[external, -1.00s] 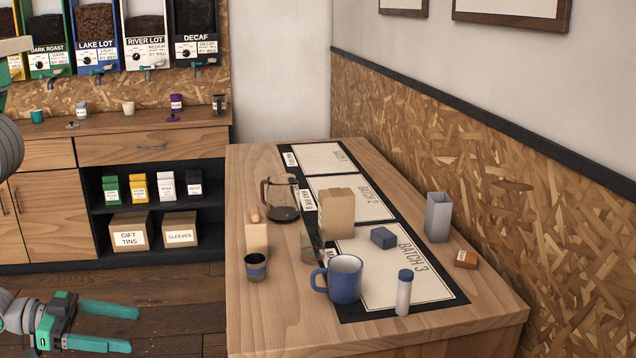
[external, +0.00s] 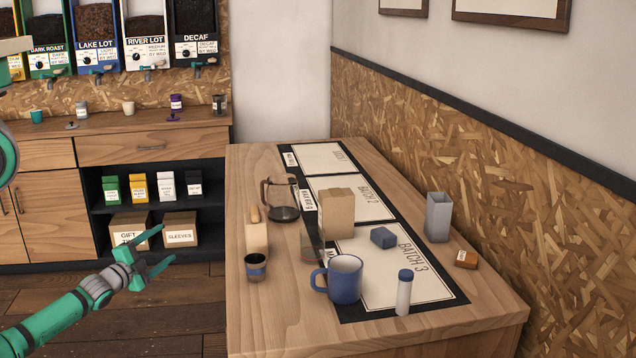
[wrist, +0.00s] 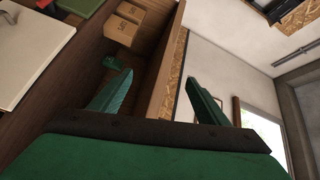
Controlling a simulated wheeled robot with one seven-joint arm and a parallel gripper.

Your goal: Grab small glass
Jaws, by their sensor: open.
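A tan block (external: 256,236) stands just behind the banded glass, and a glass carafe (external: 284,212) farther back. The table's front left is clear.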

